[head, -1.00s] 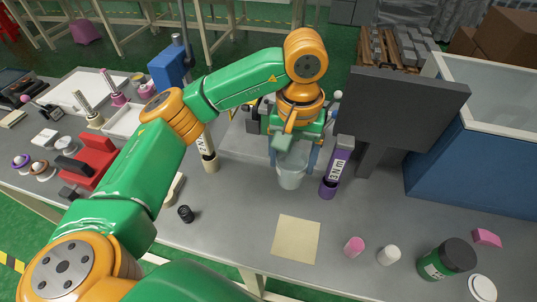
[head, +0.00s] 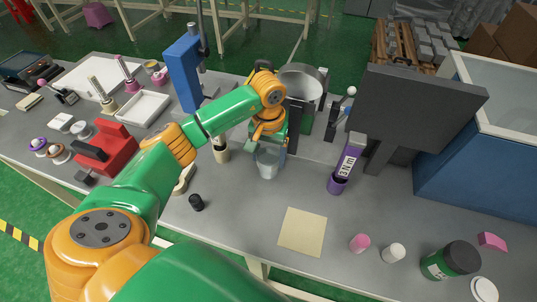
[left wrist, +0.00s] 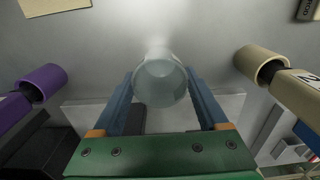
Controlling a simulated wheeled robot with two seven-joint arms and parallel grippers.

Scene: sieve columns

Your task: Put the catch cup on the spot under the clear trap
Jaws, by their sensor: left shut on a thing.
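The catch cup (head: 268,163) is a pale, see-through cup, upright at the front of the grey stand. In the left wrist view the cup (left wrist: 160,82) sits between the two blue fingers. My left gripper (head: 268,146) is shut on it; whether its base touches the table is hard to tell. A tilted purple tube (head: 347,163) with a label stands to its right, also at the left of the wrist view (left wrist: 38,82). A cream tube (head: 221,152) stands to its left, also in the wrist view (left wrist: 262,62). I cannot make out the clear trap or the spot. My right gripper is out of view.
A cream square mat (head: 303,232) lies in front. A dark panel (head: 415,115) and blue bin (head: 475,165) are at right. A black cap (head: 196,202), pink piece (head: 360,243) and green jar (head: 450,260) stand near the front edge. A metal pan (head: 301,85) is behind the gripper.

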